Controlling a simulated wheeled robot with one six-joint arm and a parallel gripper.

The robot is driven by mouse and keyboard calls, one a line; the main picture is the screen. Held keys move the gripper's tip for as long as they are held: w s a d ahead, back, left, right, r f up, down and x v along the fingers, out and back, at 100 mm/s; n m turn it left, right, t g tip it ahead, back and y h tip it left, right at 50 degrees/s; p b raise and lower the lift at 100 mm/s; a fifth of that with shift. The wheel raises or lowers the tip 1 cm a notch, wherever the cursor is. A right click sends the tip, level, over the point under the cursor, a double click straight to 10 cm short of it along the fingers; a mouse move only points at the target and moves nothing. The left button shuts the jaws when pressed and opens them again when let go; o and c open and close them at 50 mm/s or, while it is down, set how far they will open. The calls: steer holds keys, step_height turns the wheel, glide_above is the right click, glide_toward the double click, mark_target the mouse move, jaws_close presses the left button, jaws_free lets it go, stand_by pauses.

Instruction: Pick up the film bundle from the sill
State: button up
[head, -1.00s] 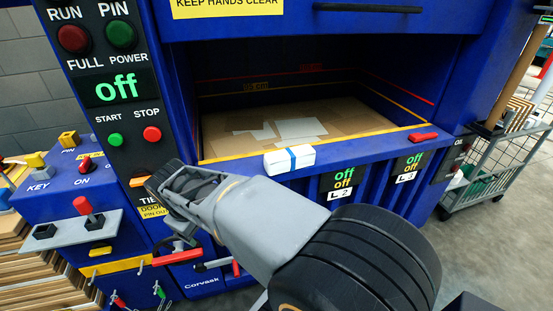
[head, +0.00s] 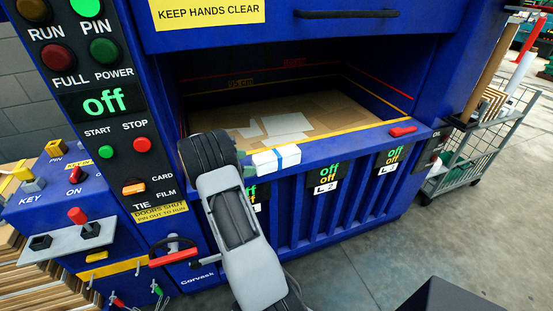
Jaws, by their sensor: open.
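The film bundle (head: 265,162) is a small white block with a blue band. It lies on the blue sill (head: 345,144) at the front of the machine's opening. My gripper (head: 247,171) is just left of the bundle, mostly hidden behind my own dark wrist. Only a small greenish part of it shows, close to the bundle's left end. It is open with nothing seen in it. I cannot tell whether it touches the bundle.
Flat cardboard (head: 330,112) and pale sheets lie inside the opening. A red piece (head: 403,131) sits on the sill's right end. The control panel (head: 105,105) stands at left, with a red-handled lever (head: 172,257) below. A wire cart (head: 470,155) stands at right.

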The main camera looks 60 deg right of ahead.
mark_target(253, 162)
steer(key=shift+p+x, duration=1.2)
steer(key=shift+x, duration=1.9)
steer(key=shift+w, duration=0.2)
steer(key=c, duration=1.1)
